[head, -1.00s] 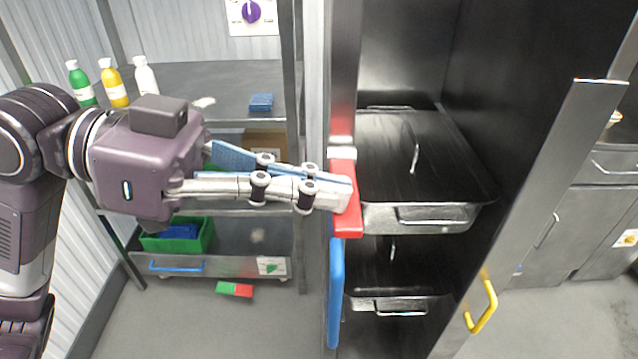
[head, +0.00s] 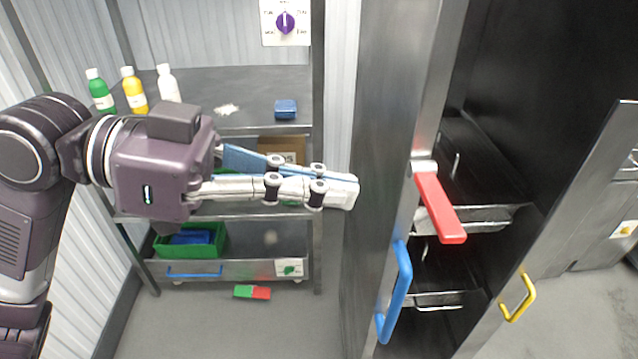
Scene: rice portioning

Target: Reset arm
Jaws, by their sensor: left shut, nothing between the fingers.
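My left gripper (head: 350,190) reaches in from the left with its fingers together and nothing between them. Its fingertips are beside the steel cabinet door (head: 385,130), to the left of the red handle (head: 440,208); a clear gap separates them from that handle. My right gripper is not in view.
The cabinet stands open, with lidded steel pans (head: 485,215) inside. The door also has a blue handle (head: 396,290); the other door has a yellow one (head: 518,298). A shelf rack (head: 225,130) holds bottles (head: 133,90), a blue block (head: 286,109) and a green bin (head: 208,240).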

